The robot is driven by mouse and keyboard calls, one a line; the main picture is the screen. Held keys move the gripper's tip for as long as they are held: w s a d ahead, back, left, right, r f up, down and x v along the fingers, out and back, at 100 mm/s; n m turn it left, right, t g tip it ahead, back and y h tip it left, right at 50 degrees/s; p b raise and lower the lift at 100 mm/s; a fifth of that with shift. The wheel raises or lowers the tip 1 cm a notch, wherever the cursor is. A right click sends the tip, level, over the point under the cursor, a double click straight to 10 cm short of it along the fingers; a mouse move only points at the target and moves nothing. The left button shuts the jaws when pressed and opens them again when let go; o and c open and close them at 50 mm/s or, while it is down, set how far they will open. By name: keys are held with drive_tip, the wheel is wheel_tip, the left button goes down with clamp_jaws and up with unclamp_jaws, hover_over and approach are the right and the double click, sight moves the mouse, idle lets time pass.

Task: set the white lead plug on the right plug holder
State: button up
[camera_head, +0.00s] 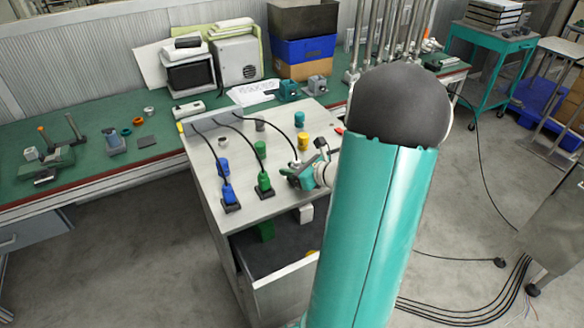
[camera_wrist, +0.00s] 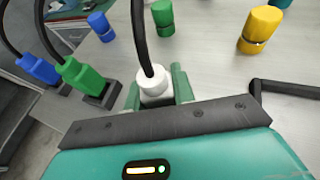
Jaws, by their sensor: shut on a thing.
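The white lead plug (camera_wrist: 153,84) is between the green fingers of my gripper (camera_wrist: 155,92) in the wrist view, with its black cable rising from its top. My gripper (camera_head: 302,178) is shut on it, low over the front right of the cabinet top (camera_head: 205,150). In the head view the plug is mostly hidden by my gripper. The blue lead plug (camera_head: 228,194) and green lead plug (camera_head: 264,182) stand in black holders to the left. The right plug holder is not visible in either view; whether the white plug touches it I cannot tell.
Loose blue (camera_wrist: 101,26), green (camera_wrist: 163,17) and yellow (camera_wrist: 260,29) pieces stand behind my gripper. Black cables arch from the cabinet's back edge. An open drawer (camera_head: 285,270) below the front edge holds small coloured pieces. A green-topped workbench (camera_head: 80,160) stands behind.

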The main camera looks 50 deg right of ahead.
drive_tip(key=o, duration=0.7)
drive_tip(key=shift+s, duration=0.1)
drive_tip(key=v, duration=1)
drive_tip(key=shift+s+r, duration=0.15)
drive_tip(key=shift+s, duration=0.2)
drive_tip(key=shift+d, duration=0.1)
idle(0.3)
